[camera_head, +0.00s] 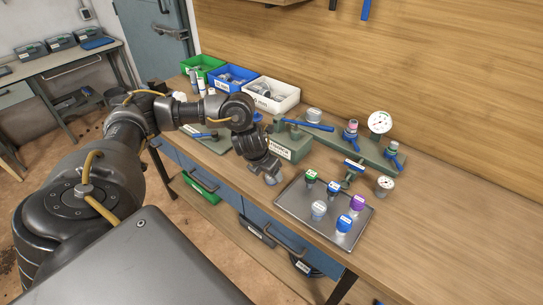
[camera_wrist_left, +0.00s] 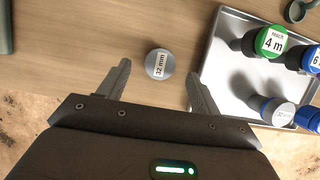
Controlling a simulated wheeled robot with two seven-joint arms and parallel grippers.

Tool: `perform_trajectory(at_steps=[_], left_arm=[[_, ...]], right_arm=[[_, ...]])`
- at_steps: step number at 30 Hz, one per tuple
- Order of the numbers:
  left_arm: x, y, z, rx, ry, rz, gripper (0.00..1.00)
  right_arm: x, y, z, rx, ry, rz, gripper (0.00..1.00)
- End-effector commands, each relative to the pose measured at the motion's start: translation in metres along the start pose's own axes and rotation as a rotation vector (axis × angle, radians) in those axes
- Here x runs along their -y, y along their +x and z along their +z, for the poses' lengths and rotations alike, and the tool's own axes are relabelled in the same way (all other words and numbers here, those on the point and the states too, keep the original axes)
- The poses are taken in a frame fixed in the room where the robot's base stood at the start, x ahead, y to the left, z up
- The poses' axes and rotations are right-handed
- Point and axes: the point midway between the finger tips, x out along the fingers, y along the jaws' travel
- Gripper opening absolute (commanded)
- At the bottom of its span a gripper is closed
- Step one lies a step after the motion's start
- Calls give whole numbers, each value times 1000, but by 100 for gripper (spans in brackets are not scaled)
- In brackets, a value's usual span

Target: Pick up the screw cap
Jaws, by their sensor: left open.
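A round grey screw cap (camera_wrist_left: 159,64) with a white "32 mm" label lies on the wooden bench, left of the tray. In the left wrist view it shows between and slightly beyond the fingertips of my left gripper (camera_wrist_left: 158,76), which is open and empty. In the head view my left gripper (camera_head: 269,174) hangs low near the bench's front edge, left of the tray; the cap is mostly hidden there by the gripper. My right gripper is in neither view.
A metal tray (camera_head: 291,208) with several green, blue, purple and grey-topped parts stands just right of the gripper. Behind are a green manifold (camera_head: 338,138) with a gauge (camera_head: 380,122) and green, blue and white bins (camera_head: 271,94). The bench's right side is clear.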

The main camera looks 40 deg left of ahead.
Motion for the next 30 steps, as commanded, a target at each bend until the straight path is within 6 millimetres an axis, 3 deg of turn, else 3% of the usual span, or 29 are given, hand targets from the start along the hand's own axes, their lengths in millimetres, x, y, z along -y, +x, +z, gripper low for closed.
perform_trajectory(at_steps=[6,14,25,30], left_arm=[[0,27,-1,-2,-2,1,65],[0,30,0,0,0,0,65],[0,30,0,0,0,0,19],[0,30,0,1,-1,1,16]], right_arm=[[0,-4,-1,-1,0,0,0],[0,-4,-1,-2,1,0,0],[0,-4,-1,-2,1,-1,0],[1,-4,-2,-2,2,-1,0]])
